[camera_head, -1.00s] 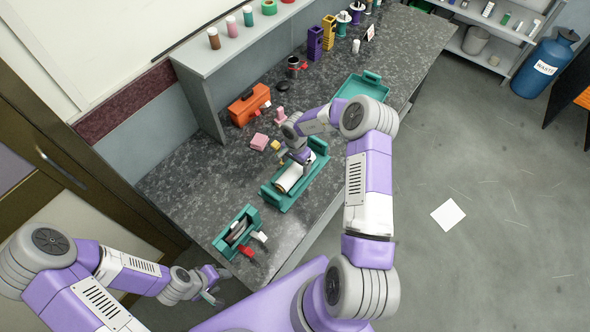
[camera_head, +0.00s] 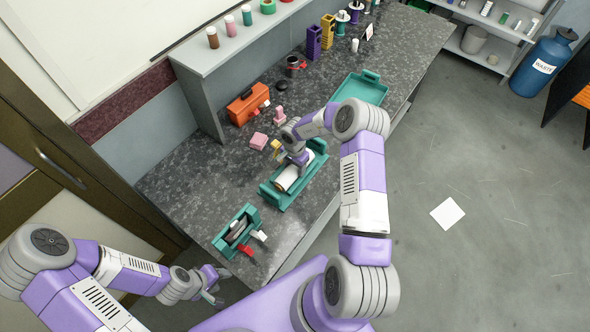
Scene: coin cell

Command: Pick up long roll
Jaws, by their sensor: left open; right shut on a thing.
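The long roll (camera_head: 286,181) is a pale cylinder with a dark end, lying along a teal tray (camera_head: 268,192) on the counter. My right gripper (camera_head: 301,163) reaches down over the tray and is shut on the roll near its far end. The fingertips are partly hidden by the wrist. I cannot tell whether the roll is clear of the tray. My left gripper (camera_head: 217,283) is open and empty, off the counter's near end at the lower left.
A small teal box (camera_head: 221,243) with dark items stands near the counter's front end. A second teal tray (camera_head: 350,88) is further back. Bare counter (camera_head: 200,185) lies left of the tray.

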